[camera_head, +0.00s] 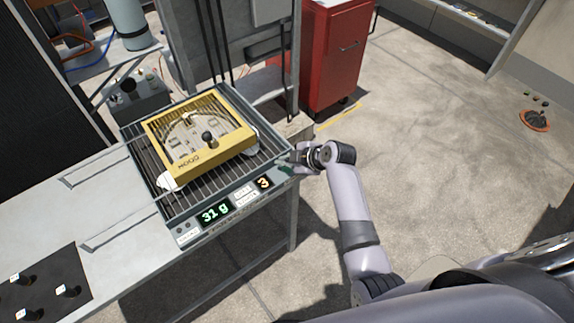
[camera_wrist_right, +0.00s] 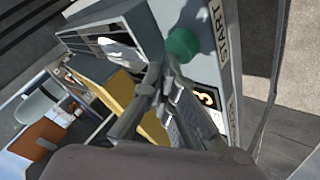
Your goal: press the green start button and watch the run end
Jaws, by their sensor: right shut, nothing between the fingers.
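The green start button (camera_wrist_right: 183,45) shows in the right wrist view on the grey front panel, beside the word START. In the head view the button is largely hidden by my right gripper. My right gripper (camera_head: 293,159) is at the right end of the device's front panel. Its fingers are shut and empty. In the wrist view the fingertips (camera_wrist_right: 163,70) are close to the button, but I cannot tell whether they touch it. The device (camera_head: 190,232) has lit displays reading "31 g" and "3". My left gripper is not in view.
A yellow frame (camera_head: 182,158) with a black knob sits on the device's slatted top. The grey bench (camera_head: 85,207) extends left, with a black mat (camera_head: 40,287) holding several dark knobs. A red cabinet (camera_head: 331,60) stands behind. The floor at right is mostly clear.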

